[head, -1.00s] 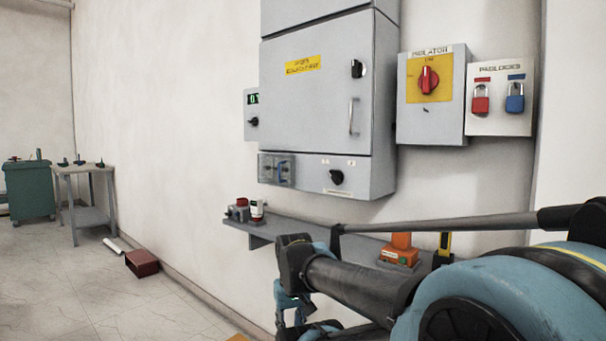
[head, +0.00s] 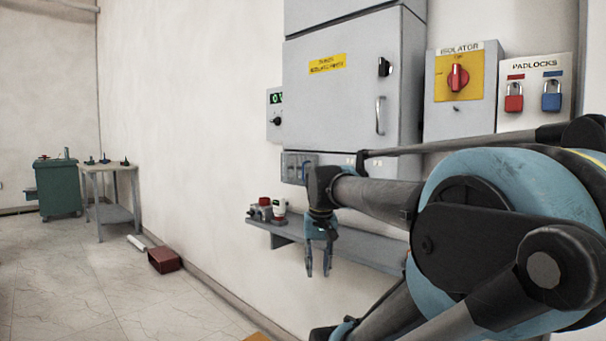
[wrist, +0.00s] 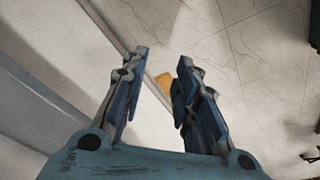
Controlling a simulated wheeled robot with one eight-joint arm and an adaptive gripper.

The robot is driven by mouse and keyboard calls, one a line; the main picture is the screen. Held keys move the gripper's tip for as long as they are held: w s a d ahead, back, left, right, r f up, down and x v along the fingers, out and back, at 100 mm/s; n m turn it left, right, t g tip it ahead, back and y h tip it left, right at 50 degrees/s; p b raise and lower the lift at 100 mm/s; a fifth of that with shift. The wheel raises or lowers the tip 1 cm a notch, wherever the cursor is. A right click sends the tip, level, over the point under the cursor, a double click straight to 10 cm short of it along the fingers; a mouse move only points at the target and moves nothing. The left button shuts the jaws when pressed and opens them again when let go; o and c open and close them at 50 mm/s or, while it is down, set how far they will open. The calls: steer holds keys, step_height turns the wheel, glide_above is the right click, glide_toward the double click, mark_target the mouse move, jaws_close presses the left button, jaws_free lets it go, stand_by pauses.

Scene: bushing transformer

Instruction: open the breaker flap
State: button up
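The breaker flap (head: 291,166) looks to be the small clear cover at the lower left of the grey electrical cabinet (head: 345,100). It appears closed, and my arm stands close to its right side in the head view. My gripper (head: 318,274) hangs below it, pointing down in front of the shelf, apart from the cabinet. In the wrist view the two fingers of my gripper (wrist: 158,75) are spread, with nothing between them but the wall foot and floor beyond. The cabinet's lower right part is hidden behind my arm.
A grey shelf (head: 368,248) runs along the wall under the cabinet, with small items (head: 268,209) at its left end. An isolator (head: 458,78) and a padlock board (head: 535,92) hang at right. A red box (head: 164,260) lies on the floor; the left floor is mostly clear.

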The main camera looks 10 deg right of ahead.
steer(key=w+r+m, duration=0.2)
steer(key=w+r, duration=0.6)
steer(key=r, duration=0.5)
steer(key=w+r+m, duration=0.2)
steer(key=w+r, duration=0.6)
steer(key=r, duration=0.4)
step_height(320, 180, up, 15)
steer(key=m+g, duration=0.2)
steer(key=m, duration=0.1)
glide_above(303, 178)
steer(key=f, duration=1.7)
steer(key=shift+w+d, duration=0.1)
steer(key=shift+w, duration=0.25)
steer(key=shift+r, duration=0.1)
jaws_close()
